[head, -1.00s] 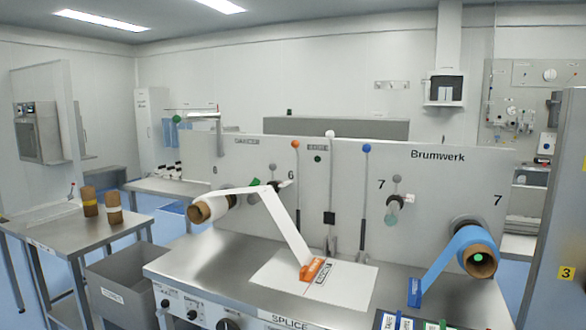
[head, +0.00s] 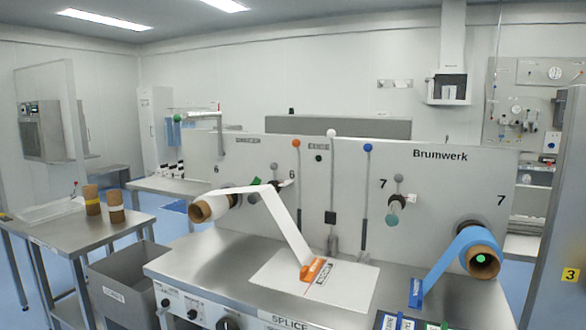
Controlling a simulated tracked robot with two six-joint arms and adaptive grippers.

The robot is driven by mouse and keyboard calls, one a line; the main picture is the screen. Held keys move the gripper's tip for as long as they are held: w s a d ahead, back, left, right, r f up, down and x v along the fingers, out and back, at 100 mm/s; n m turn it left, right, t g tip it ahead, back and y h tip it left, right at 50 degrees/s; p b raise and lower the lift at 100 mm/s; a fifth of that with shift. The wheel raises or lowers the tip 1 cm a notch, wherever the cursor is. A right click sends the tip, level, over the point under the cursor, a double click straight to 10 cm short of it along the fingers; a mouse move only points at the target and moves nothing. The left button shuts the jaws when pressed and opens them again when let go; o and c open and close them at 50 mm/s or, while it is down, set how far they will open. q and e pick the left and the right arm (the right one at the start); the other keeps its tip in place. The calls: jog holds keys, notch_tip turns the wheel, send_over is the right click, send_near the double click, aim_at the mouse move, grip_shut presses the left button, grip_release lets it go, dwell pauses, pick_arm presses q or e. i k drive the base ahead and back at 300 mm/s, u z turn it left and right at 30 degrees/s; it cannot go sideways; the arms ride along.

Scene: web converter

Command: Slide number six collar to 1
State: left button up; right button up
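Two "6" labels stand on the left half of the grey machine panel (head: 340,190). Beside them, a brown-cored roll (head: 205,209) sits on the left spindle, and its white web (head: 283,222) runs over a guide and down to the splice plate. A small dark fitting with a green tag (head: 255,182) is by the second "6", partly behind the web. I cannot make out a separate collar or a "1" mark there. Neither of my grippers is in view.
An orange block (head: 313,270) sits on the white splice plate (head: 330,289). A blue roll (head: 477,252) is on the right spindle by "7". Upright levers stand mid-panel.

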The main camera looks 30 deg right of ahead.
aim_at(273, 166)
jog(key=z, duration=0.1)
jog(key=i, duration=1)
jog(key=u, duration=0.1)
